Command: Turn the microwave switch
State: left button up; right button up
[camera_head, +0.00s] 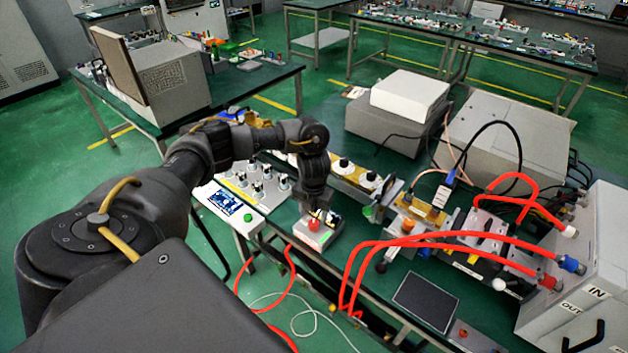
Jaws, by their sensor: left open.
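My left arm comes in from the left and bends down at the bench (375,285). My left gripper (316,212) points down, open, right above a small light box (323,236) with a red knob (313,225) on top. The fingertips are small and dark here; whether they touch the red knob I cannot tell. The gripper hides the back part of the box. Which part is the microwave switch is not marked in the view. My right gripper is not in view.
Left of the gripper is a panel (236,203) with several knobs. To the right are metal waveguide parts (420,212), thick red hoses (440,240) and a white IN/OUT unit (580,285). A black plate (426,301) lies in front. Red and white cables hang below the bench edge.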

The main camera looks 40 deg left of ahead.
aim_at(314, 222)
pick_arm(q)
notch_tip(314, 222, down, 3)
jog(key=shift+r, duration=0.1)
jog(key=shift+f, duration=0.5)
jog(key=shift+c, duration=0.3)
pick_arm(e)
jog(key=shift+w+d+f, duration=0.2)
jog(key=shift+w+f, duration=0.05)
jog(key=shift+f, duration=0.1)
pick_arm(q)
jog(key=c, duration=0.9)
